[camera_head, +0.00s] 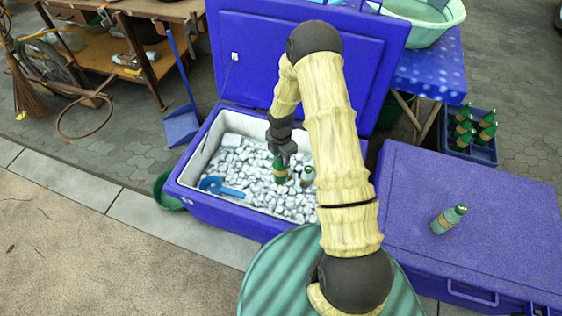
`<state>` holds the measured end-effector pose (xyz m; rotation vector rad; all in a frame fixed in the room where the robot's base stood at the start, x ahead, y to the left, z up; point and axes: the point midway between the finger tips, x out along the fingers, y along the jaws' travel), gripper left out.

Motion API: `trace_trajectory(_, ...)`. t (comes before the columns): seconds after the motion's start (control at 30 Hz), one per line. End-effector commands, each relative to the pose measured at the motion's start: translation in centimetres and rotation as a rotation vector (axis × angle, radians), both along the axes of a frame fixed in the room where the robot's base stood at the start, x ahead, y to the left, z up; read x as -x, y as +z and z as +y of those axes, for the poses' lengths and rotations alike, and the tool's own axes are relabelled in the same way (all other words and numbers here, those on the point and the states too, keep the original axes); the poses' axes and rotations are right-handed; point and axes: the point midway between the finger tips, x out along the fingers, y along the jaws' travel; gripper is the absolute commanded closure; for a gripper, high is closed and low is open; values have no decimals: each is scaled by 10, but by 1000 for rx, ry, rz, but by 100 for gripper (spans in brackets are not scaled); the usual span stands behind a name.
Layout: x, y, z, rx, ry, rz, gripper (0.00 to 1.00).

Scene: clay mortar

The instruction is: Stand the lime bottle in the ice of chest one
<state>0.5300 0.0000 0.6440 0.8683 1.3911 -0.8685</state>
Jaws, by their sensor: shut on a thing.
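My gripper (283,152) points down over the open blue chest (227,210) and is shut on a green bottle (280,172). The bottle is upright, its lower end at the ice (240,161); I cannot tell whether it is sunk in or just above. A second bottle (307,176) stands in the ice just right of it, partly hidden by my arm. No writing is readable, so I cannot tell which bottle is lime or which chest is numbered one.
A blue scoop (221,188) lies on the ice at left. The raised lid (240,40) stands behind the ice. A crate of green bottles (470,145) sits at the right back. A ridged green round surface (275,275) is in front of the open chest.

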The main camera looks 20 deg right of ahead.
Motion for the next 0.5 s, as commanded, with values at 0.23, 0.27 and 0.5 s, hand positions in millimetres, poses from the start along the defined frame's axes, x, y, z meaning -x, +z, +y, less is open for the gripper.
trace_trajectory(0.23, -1, 1, 0, 0, 6, -1, 84)
trace_trajectory(0.27, -1, 1, 0, 0, 6, -1, 84)
trace_trajectory(0.5, 0, -7, 0, 0, 5, -1, 84)
